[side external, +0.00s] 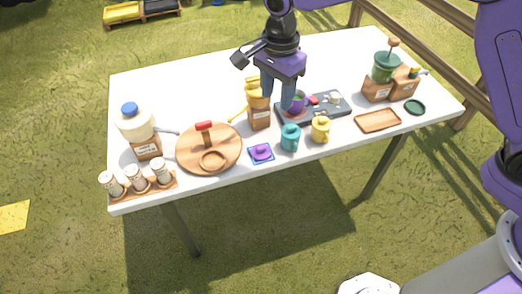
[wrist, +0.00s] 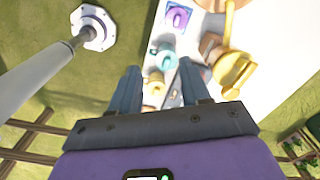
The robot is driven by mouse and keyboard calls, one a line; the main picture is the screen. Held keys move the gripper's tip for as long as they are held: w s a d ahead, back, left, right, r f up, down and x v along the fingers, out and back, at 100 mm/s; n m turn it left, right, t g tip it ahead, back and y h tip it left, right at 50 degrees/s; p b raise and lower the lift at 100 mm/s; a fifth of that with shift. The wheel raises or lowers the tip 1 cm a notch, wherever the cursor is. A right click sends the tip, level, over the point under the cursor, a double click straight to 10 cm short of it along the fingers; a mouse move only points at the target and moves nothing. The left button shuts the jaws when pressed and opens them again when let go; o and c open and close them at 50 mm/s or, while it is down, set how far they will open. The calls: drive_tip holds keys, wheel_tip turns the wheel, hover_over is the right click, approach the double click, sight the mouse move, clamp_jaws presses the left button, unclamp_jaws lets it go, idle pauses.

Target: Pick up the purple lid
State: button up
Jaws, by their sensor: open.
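The purple lid (side external: 262,151) lies on a small blue square mat near the table's front edge. It also shows at the top of the wrist view (wrist: 178,17). My gripper (side external: 277,108) is open and empty, fingers pointing down, above the table and behind the lid in the side view. In the wrist view my open gripper (wrist: 160,70) has the lid beyond its fingertips, not between them. A purple cup (side external: 298,101) with green inside is partly hidden beside my right finger.
A teal mug (side external: 290,137) and a yellow mug (side external: 320,129) stand right of the lid. A round wooden board (side external: 190,150) lies left of it. A yellow grinder-like item (side external: 258,110) stands close to my gripper. A dark tray (side external: 338,110) lies behind the mugs.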

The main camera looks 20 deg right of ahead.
drive_tip(key=w+a+f+m, duration=0.2)
drive_tip(key=w+f+m, duration=0.1)
drive_tip(key=m, duration=0.2)
hover_over(261, 147)
wheel_tip(261, 147, down, 13)
drive_tip(key=shift+w+a+r, duration=0.1)
drive_tip(key=shift+w, duration=0.05)
drive_tip(key=shift+f, duration=2.65)
clamp_jaws()
